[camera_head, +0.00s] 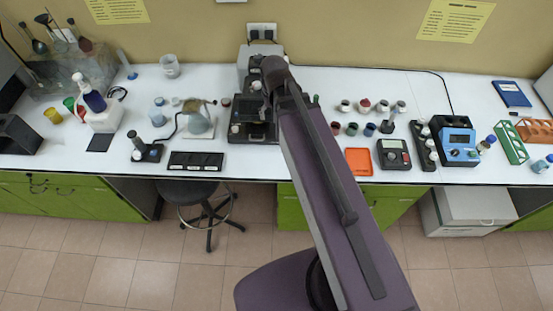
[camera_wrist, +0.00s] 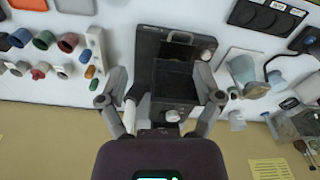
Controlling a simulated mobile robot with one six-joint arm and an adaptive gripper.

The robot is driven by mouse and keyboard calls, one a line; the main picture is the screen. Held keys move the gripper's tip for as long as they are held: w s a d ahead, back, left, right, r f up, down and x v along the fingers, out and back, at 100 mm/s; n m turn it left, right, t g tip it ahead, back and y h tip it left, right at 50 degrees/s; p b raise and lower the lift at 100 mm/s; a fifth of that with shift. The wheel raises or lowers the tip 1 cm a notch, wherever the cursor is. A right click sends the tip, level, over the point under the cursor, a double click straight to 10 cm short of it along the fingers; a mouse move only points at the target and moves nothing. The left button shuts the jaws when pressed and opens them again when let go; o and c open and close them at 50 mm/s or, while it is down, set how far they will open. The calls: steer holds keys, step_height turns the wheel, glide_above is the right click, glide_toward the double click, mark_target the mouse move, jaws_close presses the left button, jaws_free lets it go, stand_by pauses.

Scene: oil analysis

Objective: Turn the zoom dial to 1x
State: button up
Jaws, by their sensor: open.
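A black instrument (camera_wrist: 174,72) with a raised block on a flat base lies below my gripper (camera_wrist: 161,99) in the wrist view. One pale round knob (camera_wrist: 172,115) is at the block's near end, between the spread fingers. Another pale knob (camera_wrist: 205,55) is on the base's right side. I cannot read any dial marks, so I cannot tell which is the zoom dial or its setting. My gripper is open, with nothing visible held between its fingers. In the head view the instrument (camera_head: 240,132) stands on the bench, partly hidden by my arm, which also hides the fingers.
A stool (camera_head: 203,194) stands below the bench.

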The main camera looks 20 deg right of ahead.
steer(key=s+f+b, duration=0.1)
steer(key=f+b, duration=0.8)
steer(key=s+f+n+b, duration=0.1)
steer(key=s+f+b, duration=0.1)
steer(key=f+b, duration=0.7)
steer(key=shift+s+f, duration=0.25)
steer(key=shift+f, duration=0.35)
stand_by(0.4)
steer(key=shift+s+g, duration=0.3)
steer(key=shift+s, duration=0.1)
stand_by(1.1)
